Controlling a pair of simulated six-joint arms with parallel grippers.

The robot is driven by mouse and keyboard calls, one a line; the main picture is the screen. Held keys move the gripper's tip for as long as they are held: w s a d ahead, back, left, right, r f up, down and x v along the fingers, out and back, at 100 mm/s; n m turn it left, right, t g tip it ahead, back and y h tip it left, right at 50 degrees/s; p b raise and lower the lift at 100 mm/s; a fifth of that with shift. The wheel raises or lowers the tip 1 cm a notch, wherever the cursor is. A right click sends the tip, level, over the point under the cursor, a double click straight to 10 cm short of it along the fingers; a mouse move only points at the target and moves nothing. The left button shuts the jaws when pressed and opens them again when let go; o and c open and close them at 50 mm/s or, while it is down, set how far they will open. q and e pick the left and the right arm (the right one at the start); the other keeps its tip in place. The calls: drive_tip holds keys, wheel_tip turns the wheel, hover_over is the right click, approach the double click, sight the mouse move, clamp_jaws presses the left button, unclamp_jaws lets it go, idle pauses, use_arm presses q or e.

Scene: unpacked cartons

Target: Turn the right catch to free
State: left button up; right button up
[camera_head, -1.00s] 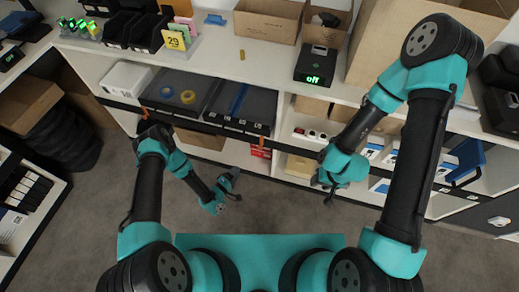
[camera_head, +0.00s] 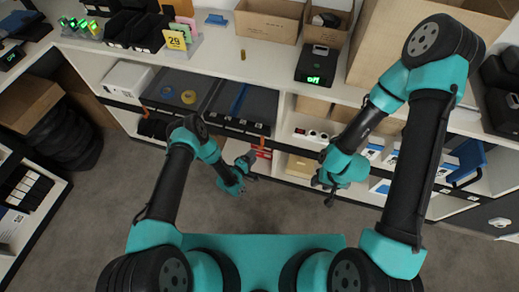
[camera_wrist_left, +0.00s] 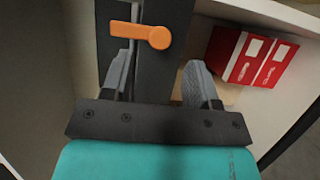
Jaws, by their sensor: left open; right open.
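The right catch (camera_head: 262,142) is a small orange lever on the dark bar (camera_head: 228,131) along the front of the shelf. In the left wrist view the catch (camera_wrist_left: 140,35) lies crosswise over the dark bar, with its round end to the right. My left gripper (camera_head: 245,166) is open and empty, just in front of and below the catch. In the left wrist view its spread fingers (camera_wrist_left: 158,75) stand short of the catch, which shows beyond them and nearer the left finger. My right gripper (camera_head: 325,190) is open and empty, farther right in front of the shelf.
Red boxes (camera_wrist_left: 250,58) sit in the shelf right of the bar in the left wrist view. Dark trays (camera_head: 240,100) lie behind the bar. A black device (camera_head: 318,65) with a green display stands on the counter. The floor before the shelf is clear.

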sight(260, 148)
use_arm(q)
drive_tip(key=x, duration=0.6)
drive_tip(key=shift+s, duration=0.1)
drive_tip(key=c, duration=0.9)
